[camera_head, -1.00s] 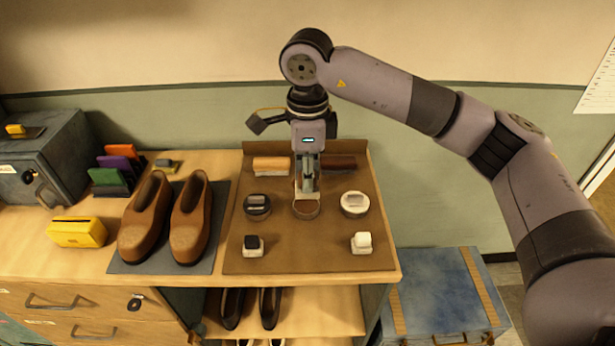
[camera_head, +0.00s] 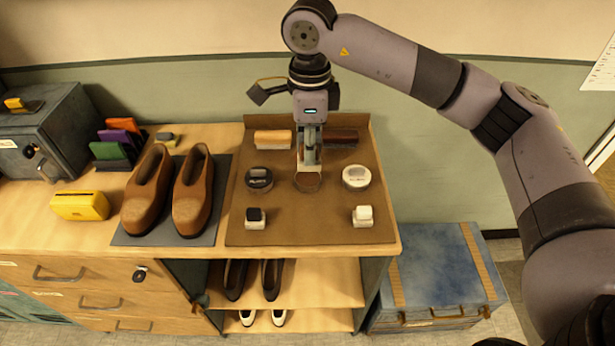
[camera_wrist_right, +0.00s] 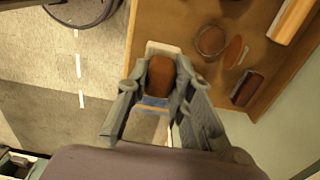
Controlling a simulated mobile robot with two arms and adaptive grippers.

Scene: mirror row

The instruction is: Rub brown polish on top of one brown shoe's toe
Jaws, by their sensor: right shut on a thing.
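My right gripper (camera_head: 309,158) is shut on a small applicator with a brown top (camera_wrist_right: 160,76) and a pale edge. It is just above or at the brown polish tin (camera_head: 307,183); contact cannot be told. The wrist view shows the brown top between the two fingers (camera_wrist_right: 152,88). A pair of brown shoes stands on a dark mat (camera_head: 135,239) left of the tins: the left shoe (camera_head: 147,195) and the right shoe (camera_head: 191,198), toes toward the front. My left gripper is not in view.
A black-lidded tin (camera_head: 259,179) and a white tin (camera_head: 356,177) flank the brown one on the brown board (camera_head: 305,228). A dark applicator (camera_head: 255,217) and a white one (camera_head: 363,215) stand in front. Brushes (camera_head: 272,140) lie behind. A yellow box (camera_head: 80,206) is left.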

